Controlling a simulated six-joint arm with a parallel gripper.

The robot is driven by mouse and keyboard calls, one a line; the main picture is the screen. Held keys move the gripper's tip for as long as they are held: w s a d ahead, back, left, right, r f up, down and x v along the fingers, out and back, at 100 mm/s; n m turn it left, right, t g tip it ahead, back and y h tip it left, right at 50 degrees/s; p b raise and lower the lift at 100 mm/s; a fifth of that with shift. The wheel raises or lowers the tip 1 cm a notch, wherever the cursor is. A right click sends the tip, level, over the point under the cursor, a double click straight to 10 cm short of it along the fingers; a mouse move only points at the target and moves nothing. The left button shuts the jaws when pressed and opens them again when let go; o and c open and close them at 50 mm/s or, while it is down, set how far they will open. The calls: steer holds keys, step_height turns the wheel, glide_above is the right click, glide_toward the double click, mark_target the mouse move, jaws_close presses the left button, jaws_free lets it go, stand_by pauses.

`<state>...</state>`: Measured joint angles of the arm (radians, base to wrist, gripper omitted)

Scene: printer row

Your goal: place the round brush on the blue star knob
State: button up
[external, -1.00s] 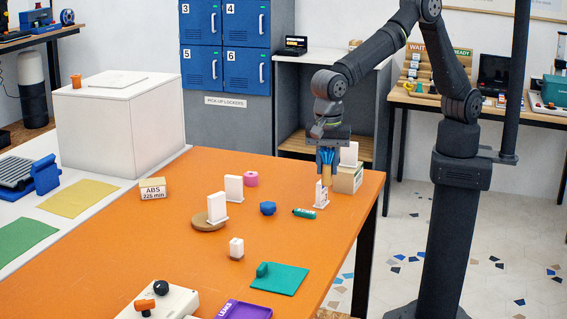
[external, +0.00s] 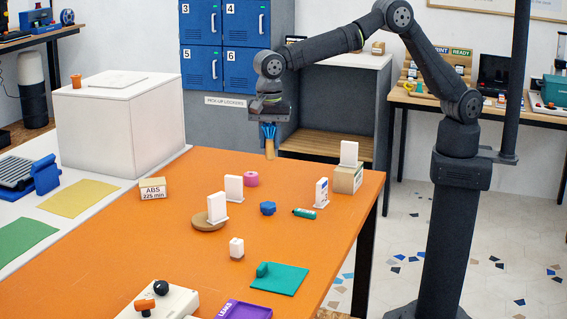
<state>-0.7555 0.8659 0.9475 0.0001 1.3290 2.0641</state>
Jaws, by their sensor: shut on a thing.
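My gripper (external: 269,137) points down above the far part of the orange table, its blue fingers shut on a small tan piece. This piece, which looks like the round brush (external: 270,151), hangs upright below the fingers, clear of the tabletop. Its fine detail is too small to make out. The blue star knob (external: 268,208) sits on the table nearer the camera, below the held brush in the picture. Nothing rests on the knob.
A pink ring (external: 251,179) and a white upright card (external: 234,188) stand near the knob. A green cylinder (external: 304,213) lies right of it, by another white card (external: 321,192).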

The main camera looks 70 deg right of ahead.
steer(key=shift+s+a+f, duration=0.45)
steer(key=shift+a+f, duration=0.95)
steer(key=shift+f, duration=0.15)
steer(key=shift+s+a+f, duration=0.4)
steer(key=shift+a+f, duration=0.95)
steer(key=shift+f, duration=0.15)
steer(key=shift+s+a+f, duration=0.45)
steer(key=shift+a+f, duration=0.95)
steer(key=shift+f, duration=0.15)
steer(key=shift+f, duration=0.1)
steer(key=o, duration=1)
steer(key=shift+c, duration=0.2)
step_height(320, 180, up, 12)
